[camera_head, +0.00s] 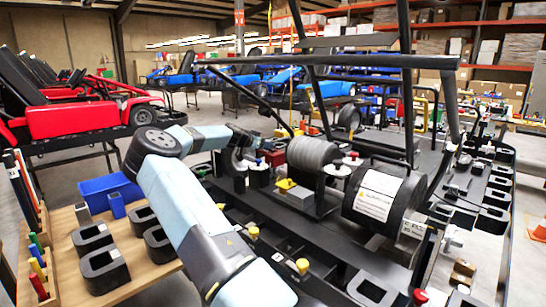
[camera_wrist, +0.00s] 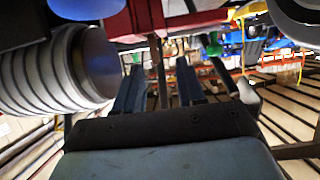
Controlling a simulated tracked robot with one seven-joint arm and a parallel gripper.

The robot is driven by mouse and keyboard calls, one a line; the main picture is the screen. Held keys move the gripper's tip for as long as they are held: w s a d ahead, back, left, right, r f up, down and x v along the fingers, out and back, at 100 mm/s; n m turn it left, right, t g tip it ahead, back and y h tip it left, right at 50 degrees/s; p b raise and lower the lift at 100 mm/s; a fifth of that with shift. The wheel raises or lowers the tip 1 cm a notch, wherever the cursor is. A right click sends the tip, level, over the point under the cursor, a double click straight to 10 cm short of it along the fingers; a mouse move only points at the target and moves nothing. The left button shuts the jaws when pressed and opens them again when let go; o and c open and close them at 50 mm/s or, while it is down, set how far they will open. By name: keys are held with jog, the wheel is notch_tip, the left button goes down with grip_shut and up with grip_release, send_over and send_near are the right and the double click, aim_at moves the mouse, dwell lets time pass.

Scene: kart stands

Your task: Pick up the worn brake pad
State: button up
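My gripper (camera_wrist: 160,72) shows in the wrist view with its two dark fingers apart and nothing clearly held between them. In the head view my arm bends over from the bottom, and its wrist end is beside the grey ribbed cylinder (camera_head: 313,155). The fingers are hard to make out there. The ribbed cylinder is also close on the left in the wrist view (camera_wrist: 50,75). I cannot pick out a worn brake pad for certain in either view. Several dark U-shaped blocks (camera_head: 105,270) lie on the wooden table at the left.
A blue bin (camera_head: 108,190) stands on the wooden table (camera_head: 150,272). A black drum with a white label (camera_head: 385,200) and dark frame bars (camera_head: 335,60) crowd the kart stand. A red kart (camera_head: 85,115) stands behind left.

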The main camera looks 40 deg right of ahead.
aim_at(273, 153)
jog(key=shift+x, duration=2.7)
jog(key=shift+s, duration=0.25)
grip_shut()
